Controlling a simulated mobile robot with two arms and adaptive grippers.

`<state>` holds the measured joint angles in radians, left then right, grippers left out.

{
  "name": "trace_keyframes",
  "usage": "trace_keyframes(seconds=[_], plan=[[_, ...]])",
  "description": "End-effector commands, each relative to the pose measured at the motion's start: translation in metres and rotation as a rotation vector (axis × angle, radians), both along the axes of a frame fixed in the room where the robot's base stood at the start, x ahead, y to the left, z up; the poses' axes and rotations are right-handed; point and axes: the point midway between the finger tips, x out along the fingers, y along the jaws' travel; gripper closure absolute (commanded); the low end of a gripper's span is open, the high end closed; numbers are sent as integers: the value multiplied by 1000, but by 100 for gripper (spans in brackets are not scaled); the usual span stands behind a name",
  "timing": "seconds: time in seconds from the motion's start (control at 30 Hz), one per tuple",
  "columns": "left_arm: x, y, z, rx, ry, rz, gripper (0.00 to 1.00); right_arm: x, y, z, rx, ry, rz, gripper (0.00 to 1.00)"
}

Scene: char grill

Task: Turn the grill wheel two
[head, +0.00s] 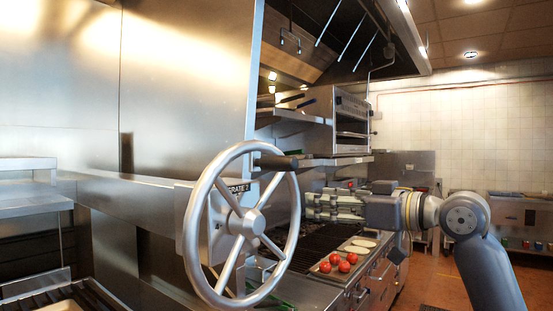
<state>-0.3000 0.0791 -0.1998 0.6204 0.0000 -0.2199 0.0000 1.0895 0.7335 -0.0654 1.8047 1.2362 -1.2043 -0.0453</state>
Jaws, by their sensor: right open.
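The grill wheel (207,185) is a large grey metal handwheel with spokes and a central hub (252,222). It stands upright in the middle of the head view, on a steel panel. A label reading "GRATE 2" (239,188) shows behind its rim. I cannot tell whether the fingertips touch the rim. My left gripper is not in view.
Behind the wheel is a dark grill grate (318,234) with a tray (332,277) of tomatoes (345,267) and pale pieces. A steel oven (350,120) sits on a shelf above. Another grate (45,290) lies at lower left. Open floor (440,285) shows at right.

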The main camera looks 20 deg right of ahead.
Motion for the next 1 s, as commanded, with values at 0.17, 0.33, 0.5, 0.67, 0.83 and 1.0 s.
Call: trace_keyframes(seconds=[0.17,0.33,0.5,0.67,0.83,1.0], plan=[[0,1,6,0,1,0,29,-81,24,66,-125,-127,84,57],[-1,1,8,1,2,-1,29,-102,34,78,-165,-155,109,57],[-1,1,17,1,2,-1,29,-85,49,79,-163,-155,112,57],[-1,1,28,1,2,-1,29,-60,68,80,-162,-154,113,57],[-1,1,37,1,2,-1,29,-37,86,79,-161,-154,112,57],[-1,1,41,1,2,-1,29,-23,96,79,-162,-156,109,57]])
